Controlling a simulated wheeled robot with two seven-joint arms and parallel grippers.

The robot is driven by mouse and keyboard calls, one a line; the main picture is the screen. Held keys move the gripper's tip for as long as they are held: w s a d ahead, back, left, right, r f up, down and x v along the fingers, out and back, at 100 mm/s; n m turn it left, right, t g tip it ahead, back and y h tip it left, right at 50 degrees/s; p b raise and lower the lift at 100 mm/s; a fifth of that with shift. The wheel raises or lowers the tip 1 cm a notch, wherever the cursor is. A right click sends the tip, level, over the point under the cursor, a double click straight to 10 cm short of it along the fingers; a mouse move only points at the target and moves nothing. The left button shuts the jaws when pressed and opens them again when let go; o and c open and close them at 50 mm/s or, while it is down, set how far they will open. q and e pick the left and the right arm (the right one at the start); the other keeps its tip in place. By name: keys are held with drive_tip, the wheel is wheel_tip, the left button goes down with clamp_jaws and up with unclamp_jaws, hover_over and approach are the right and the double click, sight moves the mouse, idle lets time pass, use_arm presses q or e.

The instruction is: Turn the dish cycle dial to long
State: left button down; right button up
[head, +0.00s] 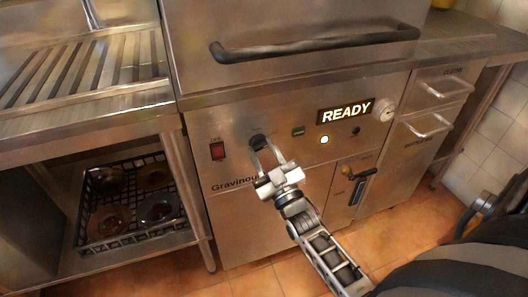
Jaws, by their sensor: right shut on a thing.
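The dishwasher front (230,119) is a steel panel below a door with a long black handle (300,48). A round black dial (258,141) sits on the panel, between the red switch and a small green label. My right gripper (266,153) reaches up to the dial from below, with its fingers shut on it. The fingers partly cover the dial, and I cannot read its setting. A lit display (345,111) reads READY. My left gripper is not in view.
A red power switch (217,151) is left of the dial. A rack with several bowls (128,238) sits on the left lower shelf.

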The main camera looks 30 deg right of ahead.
drive_tip(key=o, duration=1)
drive_tip(key=v, duration=1.6)
drive_tip(key=shift+d+f, duration=0.1)
